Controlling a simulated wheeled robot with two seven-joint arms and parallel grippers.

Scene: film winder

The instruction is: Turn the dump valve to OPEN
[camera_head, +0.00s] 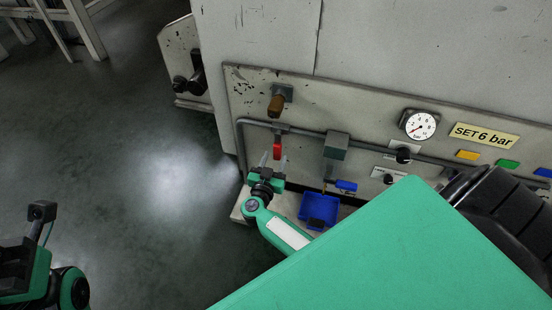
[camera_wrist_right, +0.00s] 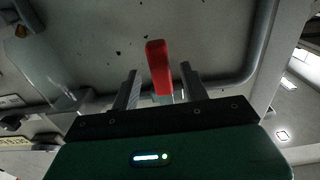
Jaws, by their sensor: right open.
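A valve with a red lever handle (camera_head: 277,151) sits on the grey pipe at the left of the machine panel. The handle hangs down below the pipe. It also shows in the right wrist view (camera_wrist_right: 158,67). No readable label marks it as the dump valve. My right gripper (camera_head: 273,162) is open just below the handle, fingers pointing up at it. In the right wrist view my two fingers (camera_wrist_right: 160,73) stand on either side of the handle's picture, with gaps on both sides. I cannot tell how deep the handle is between them.
A brown-handled knob (camera_head: 277,104) is above the red lever. To the right are a grey block (camera_head: 336,146), a blue lever (camera_head: 346,186), a blue bin (camera_head: 319,210), a gauge (camera_head: 419,125) and black knobs (camera_head: 403,155). Open floor (camera_head: 150,190) lies left.

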